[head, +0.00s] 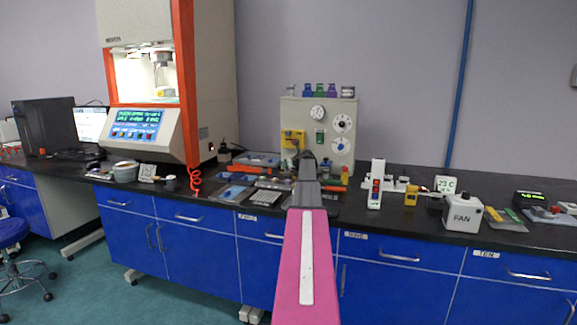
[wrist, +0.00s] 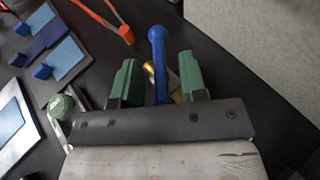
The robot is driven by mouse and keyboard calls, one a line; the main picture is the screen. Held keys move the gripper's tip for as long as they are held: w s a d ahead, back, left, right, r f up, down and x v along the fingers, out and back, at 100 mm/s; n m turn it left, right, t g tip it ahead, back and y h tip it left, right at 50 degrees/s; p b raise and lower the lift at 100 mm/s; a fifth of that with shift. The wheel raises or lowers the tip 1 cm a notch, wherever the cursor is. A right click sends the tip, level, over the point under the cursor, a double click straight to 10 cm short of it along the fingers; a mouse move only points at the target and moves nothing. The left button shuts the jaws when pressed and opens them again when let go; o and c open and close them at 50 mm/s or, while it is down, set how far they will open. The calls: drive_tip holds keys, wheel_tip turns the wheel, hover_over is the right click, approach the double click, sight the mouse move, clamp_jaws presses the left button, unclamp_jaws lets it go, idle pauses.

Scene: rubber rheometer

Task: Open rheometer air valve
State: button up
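A blue lever handle (wrist: 158,50), with brass-coloured parts beside it, looks like the air valve. In the wrist view it stands between the two green fingers of my gripper (wrist: 160,75), with a visible gap on each side. My gripper is open and around the handle, not clamped on it. In the head view my gripper (head: 307,158) is over the bench in front of the beige panel (head: 341,120) with dials and hides the valve. The rheometer (head: 143,130), white with orange columns and a lit screen, stands left.
An orange cable (wrist: 105,18) lies near my gripper. Blue cabinets (head: 390,270) are below.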

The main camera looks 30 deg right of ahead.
drive_tip(key=shift+s+r, duration=0.1)
drive_tip(key=shift+s, duration=0.05)
drive_tip(key=v, duration=1)
drive_tip(key=shift+s, duration=0.25)
